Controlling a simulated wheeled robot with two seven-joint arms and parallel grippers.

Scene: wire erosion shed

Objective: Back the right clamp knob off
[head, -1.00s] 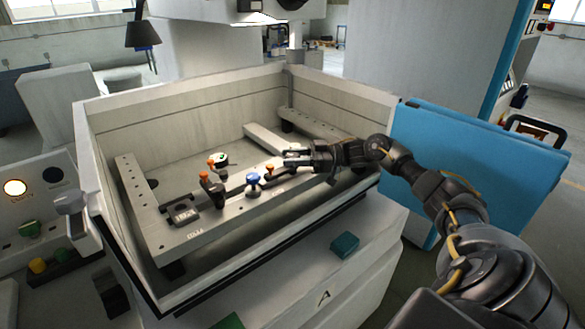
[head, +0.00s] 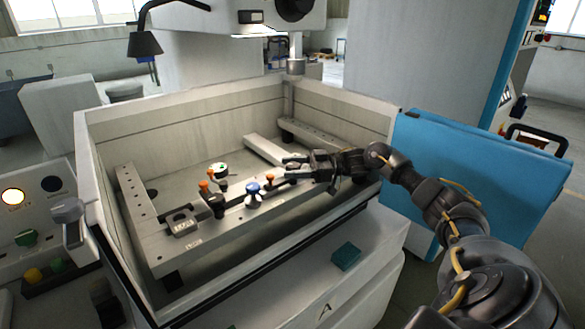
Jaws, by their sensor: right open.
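A small orange-topped knob (head: 270,179) stands at the right end of the clamp bar on the metal rail (head: 240,222) inside the machine tub. A blue star-shaped knob (head: 253,189) stands just left of it. More orange-topped knobs (head: 203,187) stand farther left, by a dark clamp block. My right gripper (head: 287,169) reaches in over the tub's right wall. It is open, its fingers pointing left, just right of the right orange knob and apparently empty. Whether a finger touches the knob cannot be told. My left gripper is out of view.
The tub's pale walls (head: 180,112) surround the rail. A machine head (head: 295,66) hangs over the back. A blue panel (head: 475,170) is at the right, and a teal block (head: 346,254) lies on the front ledge.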

